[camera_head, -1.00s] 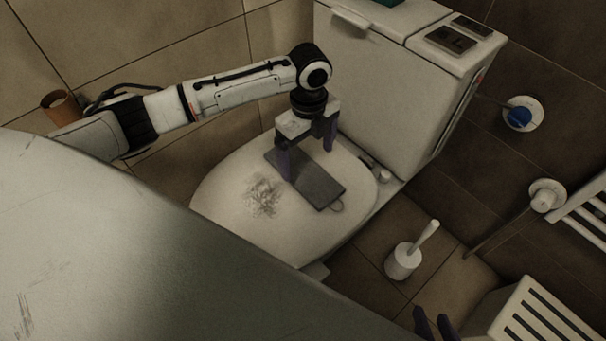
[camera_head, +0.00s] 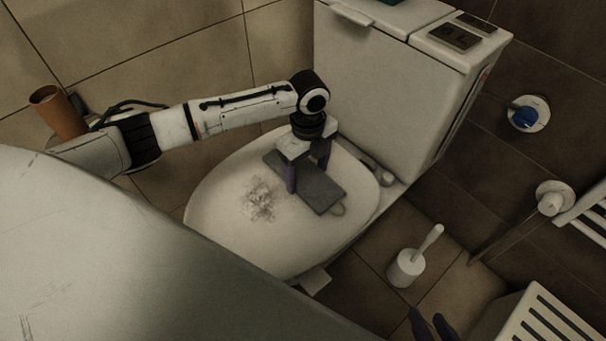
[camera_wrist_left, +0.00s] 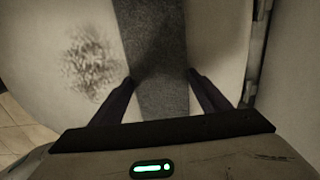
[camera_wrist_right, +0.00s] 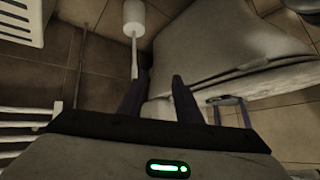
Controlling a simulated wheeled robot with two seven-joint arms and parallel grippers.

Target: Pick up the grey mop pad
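The grey mop pad (camera_head: 318,194) lies flat on the closed white toilet lid (camera_head: 220,205), with a small loop at its near right end. My left gripper (camera_head: 308,178) is over the pad with its fingers pointing down, one on each side of it. In the left wrist view the open fingers (camera_wrist_left: 159,78) straddle the grey pad (camera_wrist_left: 156,45), with gaps on both sides. Whether the fingertips touch the lid I cannot tell. My right gripper (camera_head: 432,322) is at the bottom edge of the head view. It is open and empty in the right wrist view (camera_wrist_right: 162,75).
A dark smudge (camera_head: 260,198) marks the lid left of the pad. The cistern (camera_head: 385,85) stands behind. A toilet brush (camera_head: 407,266) stands on the floor at right, near a white slatted stool (camera_head: 545,325). A brown cup (camera_head: 58,112) is at far left.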

